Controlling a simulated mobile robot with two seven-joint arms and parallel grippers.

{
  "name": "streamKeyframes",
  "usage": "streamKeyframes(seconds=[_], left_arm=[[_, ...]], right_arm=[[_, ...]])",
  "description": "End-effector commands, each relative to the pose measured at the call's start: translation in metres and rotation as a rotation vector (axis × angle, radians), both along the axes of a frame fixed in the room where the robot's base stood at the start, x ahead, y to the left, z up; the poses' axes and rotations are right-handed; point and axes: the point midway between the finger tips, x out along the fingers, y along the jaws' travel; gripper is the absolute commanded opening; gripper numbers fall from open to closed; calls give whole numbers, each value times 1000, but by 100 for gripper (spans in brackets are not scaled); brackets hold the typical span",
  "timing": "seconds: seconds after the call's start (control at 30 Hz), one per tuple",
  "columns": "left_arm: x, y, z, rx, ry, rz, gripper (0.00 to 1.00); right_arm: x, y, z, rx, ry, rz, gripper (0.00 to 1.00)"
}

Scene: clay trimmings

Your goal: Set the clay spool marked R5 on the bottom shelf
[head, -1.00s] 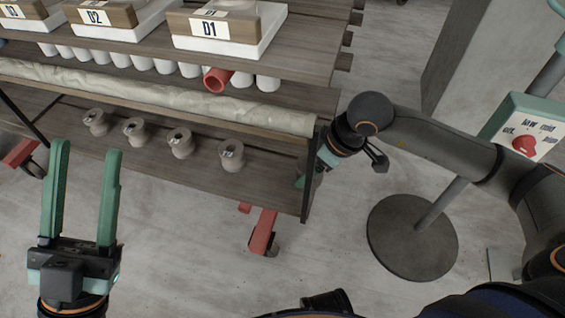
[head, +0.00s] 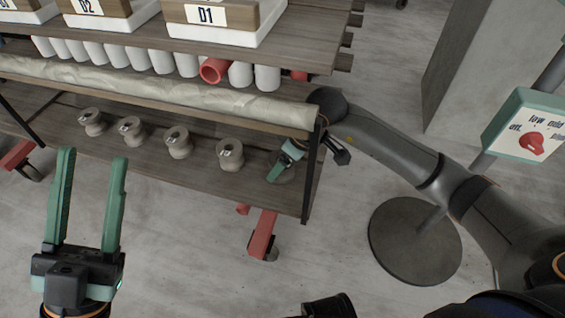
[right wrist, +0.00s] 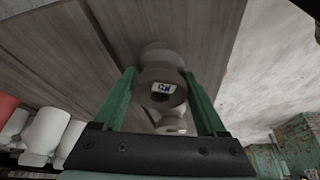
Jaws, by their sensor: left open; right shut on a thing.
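My right gripper (head: 280,166) reaches in over the right end of the bottom shelf (head: 255,187). In the right wrist view its green fingers are shut on a grey-brown clay spool (right wrist: 160,92). The spool's small white label appears upside down and seems to read R5. The arm and fingers mostly hide this spool in the head view. I cannot tell whether it touches the shelf boards. Several similar spools stand in a row to its left, the nearest one (head: 230,154) close by. My left gripper (head: 92,205) is open and empty, in front of the shelf's left part.
A dark shelf post (head: 312,178) bounds the right end. A stand's round base (head: 414,240) is at right.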

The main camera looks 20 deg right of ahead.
Motion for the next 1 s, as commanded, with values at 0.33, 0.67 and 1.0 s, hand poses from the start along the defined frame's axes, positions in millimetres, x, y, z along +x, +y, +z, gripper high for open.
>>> streamKeyframes(seconds=[0.33, 0.67, 1.0], left_arm=[[0, 0, -2, 0, -1, 0, 50], [-1, 0, -1, 4, -2, -3, 50], [-2, 2, 17, -7, -9, -12, 50]], right_arm=[[0, 0, -2, 0, 0, 0, 93], [0, 0, -1, 0, 0, 0, 100], [-20, -20, 29, -6, 1, -2, 100]])
